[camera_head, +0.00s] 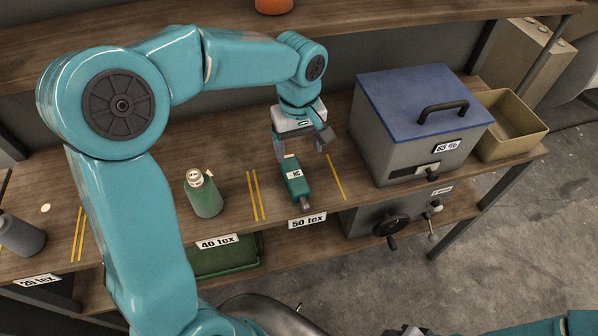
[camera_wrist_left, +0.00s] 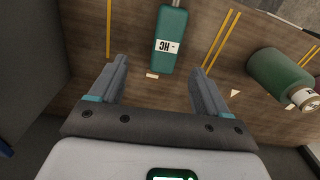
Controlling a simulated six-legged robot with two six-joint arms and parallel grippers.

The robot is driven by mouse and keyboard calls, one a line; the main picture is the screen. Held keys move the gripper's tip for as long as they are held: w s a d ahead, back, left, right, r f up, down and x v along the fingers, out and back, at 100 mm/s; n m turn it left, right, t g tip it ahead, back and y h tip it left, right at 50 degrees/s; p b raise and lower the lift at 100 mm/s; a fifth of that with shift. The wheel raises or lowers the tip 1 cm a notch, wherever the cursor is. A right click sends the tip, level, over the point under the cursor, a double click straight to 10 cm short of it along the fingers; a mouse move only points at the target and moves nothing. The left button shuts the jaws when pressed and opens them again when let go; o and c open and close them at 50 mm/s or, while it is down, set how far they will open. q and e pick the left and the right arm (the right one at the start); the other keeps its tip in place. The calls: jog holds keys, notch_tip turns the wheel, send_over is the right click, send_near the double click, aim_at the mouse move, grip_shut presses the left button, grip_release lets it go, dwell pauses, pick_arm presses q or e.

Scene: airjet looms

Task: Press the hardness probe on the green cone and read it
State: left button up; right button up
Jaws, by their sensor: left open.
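The hardness probe (camera_head: 295,181), a teal block with a white label and a grey tip, lies on the wooden bench in the 50 tex lane. It also shows in the left wrist view (camera_wrist_left: 170,38). My left gripper (camera_head: 303,147) is open and empty, just behind and above the probe's rear end. In the left wrist view the probe lies ahead, between the lines of the two fingers, apart from both. The green cone (camera_head: 204,195) stands upright in the 40 tex lane, left of the probe. It also shows in the left wrist view (camera_wrist_left: 280,75).
A grey box with a blue lid (camera_head: 420,95) stands right of the probe, beside an open tan bin (camera_head: 511,125). A grey cone (camera_head: 20,236) is at far left. Yellow lines divide the bench. An upper shelf (camera_head: 180,30) runs behind. My right arm shows slightly at the bottom right edge.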

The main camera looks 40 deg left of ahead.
pick_arm(q)
send_over(295, 175)
jog(key=f, duration=0.4)
jog(key=shift+w+f, duration=0.15)
jog(key=shift+w, duration=0.15)
jog(key=shift+s+d+f, duration=0.1)
jog(key=shift+s+f, duration=0.05)
jog(key=shift+f, duration=0.05)
jog(key=f+p, duration=0.1)
jog(key=f, duration=0.4)
jog(key=shift+s, duration=0.2)
jog(key=c, duration=1.1)
